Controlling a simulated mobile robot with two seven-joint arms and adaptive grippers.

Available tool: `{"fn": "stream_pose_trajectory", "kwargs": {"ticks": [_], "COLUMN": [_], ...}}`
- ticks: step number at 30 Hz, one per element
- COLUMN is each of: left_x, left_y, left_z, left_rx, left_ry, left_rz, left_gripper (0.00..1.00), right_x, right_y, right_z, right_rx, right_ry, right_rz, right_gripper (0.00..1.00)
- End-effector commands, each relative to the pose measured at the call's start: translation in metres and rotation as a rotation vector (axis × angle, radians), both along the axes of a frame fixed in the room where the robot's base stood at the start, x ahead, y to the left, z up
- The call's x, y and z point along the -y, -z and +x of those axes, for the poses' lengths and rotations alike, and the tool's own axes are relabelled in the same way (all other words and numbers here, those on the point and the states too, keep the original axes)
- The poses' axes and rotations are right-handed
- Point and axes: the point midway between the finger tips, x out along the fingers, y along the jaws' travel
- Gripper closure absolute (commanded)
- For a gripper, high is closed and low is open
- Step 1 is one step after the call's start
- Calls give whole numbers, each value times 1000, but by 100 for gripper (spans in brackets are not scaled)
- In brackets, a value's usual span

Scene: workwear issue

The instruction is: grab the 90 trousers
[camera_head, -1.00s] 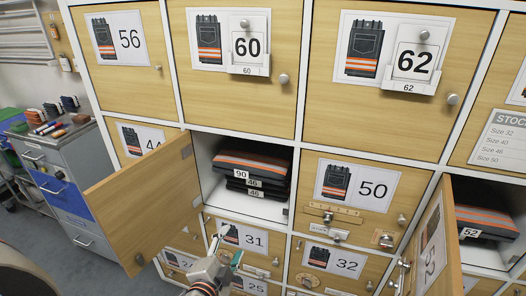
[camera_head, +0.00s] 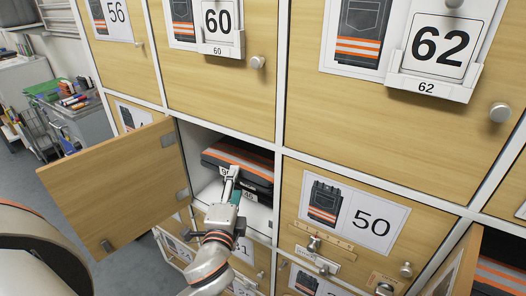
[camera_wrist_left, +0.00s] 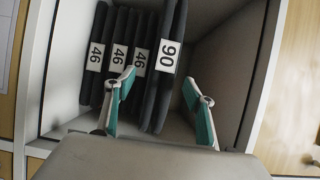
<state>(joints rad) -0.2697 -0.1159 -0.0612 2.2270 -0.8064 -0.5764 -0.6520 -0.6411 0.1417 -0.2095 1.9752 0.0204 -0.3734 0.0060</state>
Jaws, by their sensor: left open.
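The 90 trousers (camera_head: 245,157), dark with an orange stripe, lie folded on top of a stack in the open compartment. In the left wrist view the 90 trousers (camera_wrist_left: 175,25) are at the right end of the stack, beside several 46 trousers (camera_wrist_left: 96,30). My left gripper (camera_head: 231,180) is at the compartment's mouth, in front of the stack, and partly covers the labels in the head view. In the left wrist view its fingers (camera_wrist_left: 159,83) are apart, with the 90 label between and beyond the tips. It holds nothing. My right gripper is out of view.
The compartment's door (camera_head: 115,190) stands open on the left. The closed 50 door (camera_head: 330,255) is on the right, with the 60 door (camera_head: 220,80) above. Another open door is at the lower right, beside more trousers (camera_head: 500,275). A grey drawer cabinet (camera_head: 85,120) stands far left.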

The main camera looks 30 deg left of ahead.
Motion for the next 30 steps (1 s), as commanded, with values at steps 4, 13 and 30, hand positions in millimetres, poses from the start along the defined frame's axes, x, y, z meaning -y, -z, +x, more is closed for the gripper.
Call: {"fn": "stream_pose_trajectory", "kwargs": {"ticks": [4, 13, 30], "left_x": [-3, -14, -36], "left_y": [-3, -5, -4], "left_z": [1, 26, 71], "left_rx": [2, 3, 1], "left_ry": [-9, -10, -9], "left_rz": [19, 22, 18], "left_gripper": [46, 46, 46], "right_x": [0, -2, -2], "right_y": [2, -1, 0], "right_z": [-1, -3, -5], "right_rx": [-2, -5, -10], "right_ry": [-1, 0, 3], "right_rz": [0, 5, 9], "right_gripper": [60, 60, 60]}}
